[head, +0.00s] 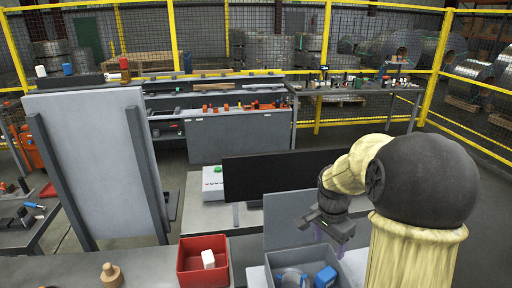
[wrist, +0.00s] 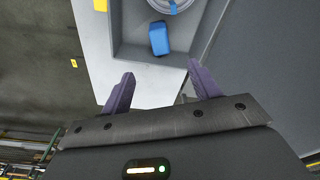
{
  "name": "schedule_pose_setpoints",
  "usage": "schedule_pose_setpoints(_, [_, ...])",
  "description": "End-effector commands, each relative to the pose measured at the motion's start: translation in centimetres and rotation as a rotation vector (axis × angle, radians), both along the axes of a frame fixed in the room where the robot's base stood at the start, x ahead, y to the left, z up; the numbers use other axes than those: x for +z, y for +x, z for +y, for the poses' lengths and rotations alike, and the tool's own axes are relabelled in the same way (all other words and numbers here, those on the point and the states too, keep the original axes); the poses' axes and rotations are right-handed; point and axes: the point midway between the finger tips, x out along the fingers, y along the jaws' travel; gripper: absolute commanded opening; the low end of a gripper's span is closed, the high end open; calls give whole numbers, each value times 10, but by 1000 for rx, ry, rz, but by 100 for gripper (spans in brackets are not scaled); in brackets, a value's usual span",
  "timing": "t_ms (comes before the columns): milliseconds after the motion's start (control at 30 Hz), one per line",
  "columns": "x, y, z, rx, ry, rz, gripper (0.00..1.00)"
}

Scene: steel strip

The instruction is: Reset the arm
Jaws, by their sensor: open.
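My gripper (head: 331,228) hangs at the end of my cream-sleeved arm at the right of the head view, above the edge of a grey bin (head: 345,266). In the wrist view my gripper (wrist: 157,90) shows two purple fingers spread apart with nothing between them. Beyond the fingertips the same grey bin (wrist: 128,38) holds a blue block (wrist: 159,38) and a round clear item (wrist: 170,4) with a blue part. My gripper is apart from both.
A red bin (head: 192,275) with a white block (head: 208,259) stands left of the grey bin. A wooden knob-shaped piece (head: 111,275) is on the counter at left. A dark monitor (head: 275,177) and a grey upright panel (head: 92,165) stand behind. Yellow-framed fencing (head: 326,40) closes the back.

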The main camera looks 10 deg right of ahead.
Motion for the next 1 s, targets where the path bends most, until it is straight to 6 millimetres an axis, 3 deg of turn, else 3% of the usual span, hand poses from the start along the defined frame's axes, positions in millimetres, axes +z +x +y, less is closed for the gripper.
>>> schedule_pose_setpoints(167, [-5,-18,28,210,3,-11,62])
schedule_pose_setpoints(500, [-23,-88,98,876,-30,-72,62])
schedule_pose_setpoints(700, [-30,-114,114,1097,-60,-97,62])
schedule_pose_setpoints(1000, [-31,-115,115,1116,-63,-98,62])
